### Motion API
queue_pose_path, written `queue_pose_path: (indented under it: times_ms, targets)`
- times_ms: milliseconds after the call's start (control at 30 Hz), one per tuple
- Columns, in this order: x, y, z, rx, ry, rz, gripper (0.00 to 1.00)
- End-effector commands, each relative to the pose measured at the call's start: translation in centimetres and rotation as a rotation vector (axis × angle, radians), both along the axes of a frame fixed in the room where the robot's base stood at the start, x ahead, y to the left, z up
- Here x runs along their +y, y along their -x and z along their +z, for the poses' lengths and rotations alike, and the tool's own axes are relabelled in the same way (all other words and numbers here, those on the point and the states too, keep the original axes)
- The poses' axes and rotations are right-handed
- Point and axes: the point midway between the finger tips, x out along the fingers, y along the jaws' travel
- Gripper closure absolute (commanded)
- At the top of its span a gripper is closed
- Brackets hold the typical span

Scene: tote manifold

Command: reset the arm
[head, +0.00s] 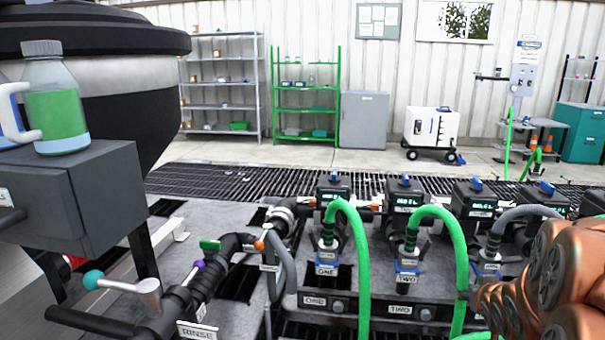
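Copper-coloured rounded links of my arm fill the lower right corner in the head view. They are folded close to the camera, in front of the right end of the manifold (342,306). No gripper fingers can be made out, so whether my gripper is empty or holds something is not shown. No wrist view is given.
Green hoses (361,255) and a grey hose (514,214) arch from the manifold's ports marked ONE, TWO and beyond. A RINSE pipe with a teal-knobbed handle (122,284) is at lower left. A bottle (57,112) stands on a grey box (100,200) beside a dark tank.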

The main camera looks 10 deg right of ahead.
Motion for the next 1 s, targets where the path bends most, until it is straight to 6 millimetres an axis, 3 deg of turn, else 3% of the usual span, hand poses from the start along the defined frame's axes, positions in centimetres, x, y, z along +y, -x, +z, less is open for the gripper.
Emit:
queue_pose_path:
  times_ms: [167, 367, 700, 1000]
  targets:
    - [4.7, 1.9, -1.5, 0.18, -0.047, -0.005, 0.43]
    - [10.6, 5.5, -3.1, 0.389, -0.118, 0.005, 0.43]
    - [21.9, 14.9, -4.2, 0.761, -0.254, 0.09, 0.43]
    - [28.6, 22.8, -3.5, 1.017, -0.334, 0.189, 0.43]
